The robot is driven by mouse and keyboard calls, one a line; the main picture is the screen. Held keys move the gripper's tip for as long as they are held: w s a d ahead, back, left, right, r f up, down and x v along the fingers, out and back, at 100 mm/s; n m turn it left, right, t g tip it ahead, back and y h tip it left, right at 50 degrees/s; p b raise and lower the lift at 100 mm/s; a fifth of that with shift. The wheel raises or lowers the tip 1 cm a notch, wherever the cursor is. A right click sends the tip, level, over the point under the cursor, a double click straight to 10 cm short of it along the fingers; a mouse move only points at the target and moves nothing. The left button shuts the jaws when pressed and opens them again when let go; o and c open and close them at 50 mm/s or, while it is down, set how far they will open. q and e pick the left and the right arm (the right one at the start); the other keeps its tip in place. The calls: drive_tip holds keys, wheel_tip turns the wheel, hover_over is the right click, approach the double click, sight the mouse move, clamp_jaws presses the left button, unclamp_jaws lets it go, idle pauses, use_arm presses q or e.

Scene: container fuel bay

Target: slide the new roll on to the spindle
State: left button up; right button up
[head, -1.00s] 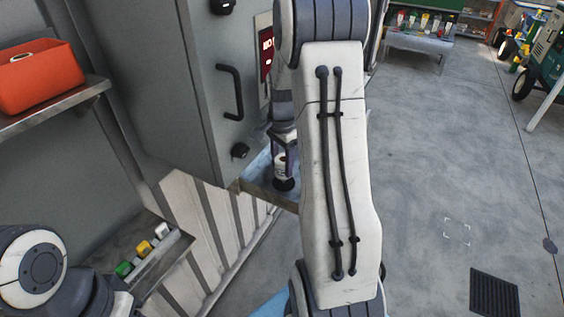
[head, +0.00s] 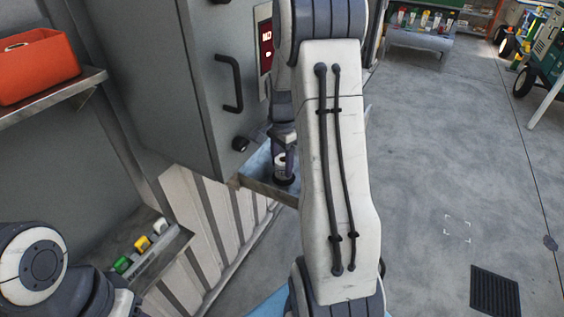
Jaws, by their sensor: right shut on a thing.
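My right arm runs down the middle of the view and hides much of what lies behind it. My right gripper (head: 284,180) shows small beyond the forearm, pointing down at a blue-topped shelf (head: 255,164) beside the grey cabinet. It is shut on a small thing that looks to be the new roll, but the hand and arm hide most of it. I cannot make out the spindle. A part of my left arm is at the lower left; its gripper is outside the view.
The grey cabinet (head: 165,85) has a black handle (head: 229,83) and a red display (head: 265,48). An orange bin (head: 38,66) sits on a shelf at left. A low ledge (head: 168,250) holds green, yellow and white items.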

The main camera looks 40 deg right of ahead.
drive_tip(key=shift+f, duration=0.1)
drive_tip(key=shift+f, duration=0.35)
idle(0.3)
drive_tip(key=o, duration=1.5)
drive_tip(key=shift+r, duration=0.15)
